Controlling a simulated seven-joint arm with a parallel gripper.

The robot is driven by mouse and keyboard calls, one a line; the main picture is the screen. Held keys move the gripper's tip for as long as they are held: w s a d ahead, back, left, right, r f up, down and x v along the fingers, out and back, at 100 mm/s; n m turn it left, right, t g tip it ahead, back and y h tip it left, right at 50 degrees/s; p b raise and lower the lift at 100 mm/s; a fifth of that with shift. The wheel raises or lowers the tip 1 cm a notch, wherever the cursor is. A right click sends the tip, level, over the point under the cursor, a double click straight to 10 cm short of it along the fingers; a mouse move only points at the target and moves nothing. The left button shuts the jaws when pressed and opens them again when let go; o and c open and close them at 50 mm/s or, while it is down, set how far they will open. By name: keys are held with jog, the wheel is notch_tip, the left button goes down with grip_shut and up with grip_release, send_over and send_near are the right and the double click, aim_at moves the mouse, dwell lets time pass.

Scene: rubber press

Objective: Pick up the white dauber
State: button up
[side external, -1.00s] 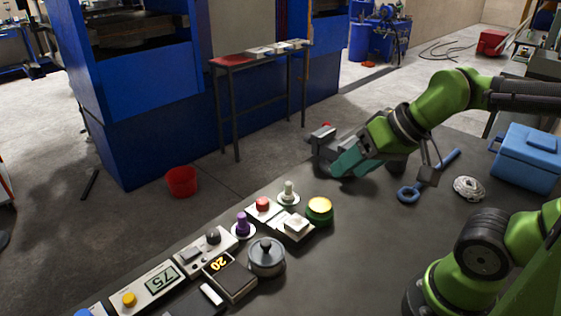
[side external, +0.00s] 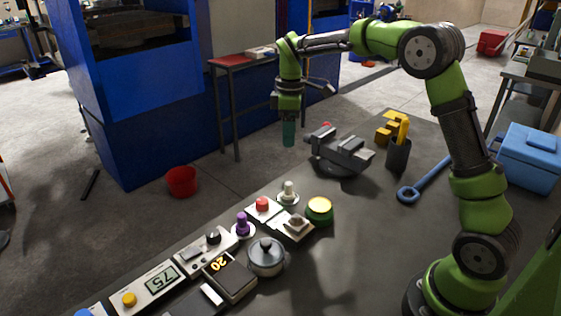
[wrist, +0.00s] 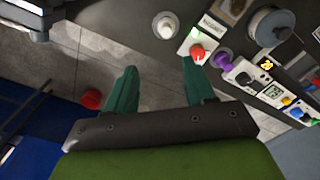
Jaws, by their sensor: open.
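The white dauber (side external: 289,188) stands upright on a pale round base near the far edge of the dark table in the side view. It also shows in the wrist view (wrist: 165,27) at the top centre, beyond the fingertips. My gripper (side external: 288,144) points down, above and beyond the dauber in the side view, apart from it. In the wrist view my gripper (wrist: 159,72) has its two teal fingers wide apart with nothing between them.
A red button (side external: 262,204), purple dauber (side external: 242,224) and yellow-topped green button (side external: 320,208) stand close around the white dauber. A grey vise (side external: 340,150) is to its right. A lidded pot (side external: 266,256) is nearer the camera. A red bucket (side external: 181,181) is on the floor.

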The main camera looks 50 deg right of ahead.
jog(key=n, duration=0.1)
send_over(288, 183)
jog(key=f, duration=1)
jog(key=shift+w+d+f, duration=0.2)
jog(key=shift+d+f, duration=0.2)
jog(key=shift+s+a+f, duration=0.1)
jog(key=shift+a+f, duration=0.1)
jog(key=shift+f, duration=1.15)
jog(key=shift+s+a+f, duration=0.1)
jog(key=shift+a+f, duration=0.05)
jog(key=shift+f, duration=1.2)
grip_shut()
